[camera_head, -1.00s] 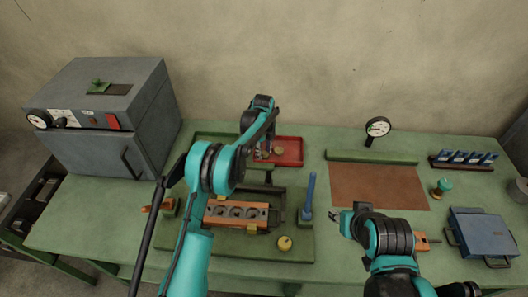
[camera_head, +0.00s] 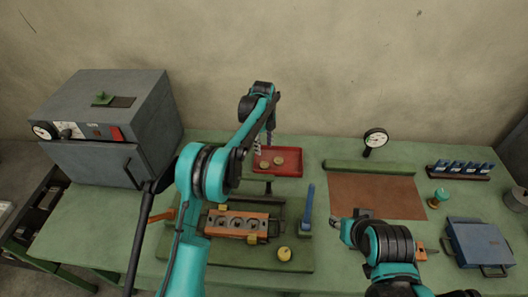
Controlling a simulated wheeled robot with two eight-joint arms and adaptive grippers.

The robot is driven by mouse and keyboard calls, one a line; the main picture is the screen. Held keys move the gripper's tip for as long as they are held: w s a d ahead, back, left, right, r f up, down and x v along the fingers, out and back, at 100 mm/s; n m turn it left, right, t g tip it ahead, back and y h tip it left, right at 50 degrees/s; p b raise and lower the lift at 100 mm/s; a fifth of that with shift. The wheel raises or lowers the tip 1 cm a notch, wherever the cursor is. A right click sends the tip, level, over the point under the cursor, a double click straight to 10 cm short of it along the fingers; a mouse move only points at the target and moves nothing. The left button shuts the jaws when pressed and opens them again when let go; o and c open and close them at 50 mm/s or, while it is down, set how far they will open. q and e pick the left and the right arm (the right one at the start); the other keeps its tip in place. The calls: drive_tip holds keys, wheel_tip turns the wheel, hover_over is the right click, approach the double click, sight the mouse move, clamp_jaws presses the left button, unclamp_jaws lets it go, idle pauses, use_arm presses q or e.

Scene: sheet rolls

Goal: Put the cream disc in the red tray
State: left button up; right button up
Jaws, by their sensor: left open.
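The red tray (camera_head: 293,167) lies at the back middle of the green bench. Two small pale discs lie in it: a cream disc (camera_head: 265,164) at the left and another disc (camera_head: 278,160) just right of it. Their colours look alike at this size. My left gripper (camera_head: 263,147) is open and points down over the tray's left part, just above the left disc and apart from it. My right gripper (camera_head: 340,223) is over the front middle of the bench; its jaws are too small to read.
An orange block with round holes (camera_head: 237,224) sits in a dark fixture in front of the tray. A blue-handled tool (camera_head: 308,209) stands right of it, and a yellow knob (camera_head: 284,253) in front. A brown mat (camera_head: 375,195) lies clear at the right. A grey oven (camera_head: 110,125) stands left.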

use_arm(q)
drive_tip(key=s+a+r+n+t, duration=0.2)
drive_tip(key=s+a+r+n, duration=0.3)
drive_tip(key=s+r, duration=0.4)
drive_tip(key=s+a+r+n+t, duration=0.1)
drive_tip(key=s+a+r+n, duration=0.1)
drive_tip(key=s+r+n, duration=0.65)
drive_tip(key=s+a+f+n+t, duration=0.2)
drive_tip(key=s+n, duration=0.4)
drive_tip(key=s, duration=0.4)
drive_tip(key=s+a+f+n+t, duration=0.2)
drive_tip(key=s+n, duration=0.4)
drive_tip(key=s, duration=0.4)
drive_tip(key=shift+a+f, duration=0.35)
drive_tip(key=shift+f, duration=0.05)
